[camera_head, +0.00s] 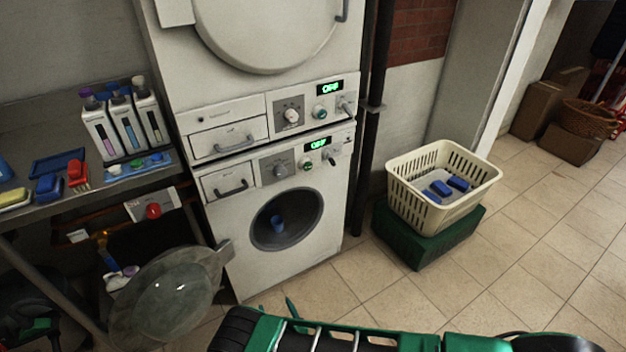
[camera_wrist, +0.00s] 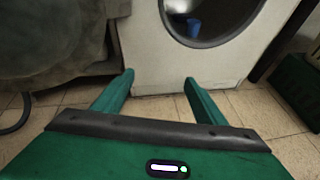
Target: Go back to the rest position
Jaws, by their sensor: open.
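My gripper (camera_wrist: 158,80) shows in the wrist view with its two green fingers spread apart and nothing between them. It points at the tiled floor and the base of the lower white machine (camera_wrist: 140,48). In the head view my green arm lies along the bottom edge, and a green fingertip (camera_head: 291,307) shows low in front of the same machine (camera_head: 230,240). The machine's round glass door (camera_head: 170,298) hangs open to the left. A blue cup-like item (camera_head: 278,224) is inside the drum, and it also shows in the wrist view (camera_wrist: 194,26).
A cream basket (camera_head: 403,197) with several blue items stands on a green crate (camera_head: 398,243) at right. A shelf (camera_head: 105,187) with bottles and brushes is at left. Cardboard boxes (camera_head: 537,108) and a wicker basket (camera_head: 588,118) are far right. Floor tiles at right are clear.

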